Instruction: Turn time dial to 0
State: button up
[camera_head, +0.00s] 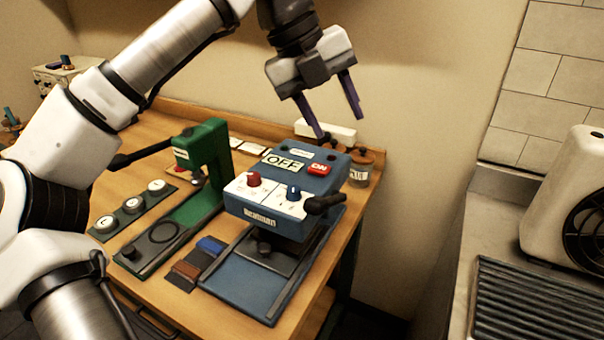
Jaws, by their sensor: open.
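A blue press machine (316,180) stands at the right end of the wooden table. Its white sloped front panel (272,198) carries a red dial (254,178) on the left and a blue dial (293,193) on the right. The small print around the dials is too small to read, so I cannot tell which is the time dial or where each points. My gripper (340,127) is open and empty, above the back of the machine, fingers pointing down. It appears apart from both dials.
A black handle (324,203) sticks out at the machine's right, near the blue dial. An "OFF" sign (283,161) and a red "ON" button (318,169) are on its top. A green press (203,150) stands left. A jar (360,174) stands behind right.

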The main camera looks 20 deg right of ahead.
aim_at(294, 188)
jog(key=w+a+f+n+t+y, duration=0.1)
jog(key=w+a+n+t+y, duration=0.1)
jog(key=w+a+n+y, duration=0.25)
jog(key=f, duration=0.4)
jog(key=f+p, duration=0.1)
jog(key=f, duration=0.4)
jog(key=f+p, duration=0.1)
jog(key=f, duration=0.4)
jog(key=shift+w+d, duration=0.1)
jog(key=shift+w, duration=0.15)
jog(key=c, duration=1)
jog(key=shift+m, duration=0.25)
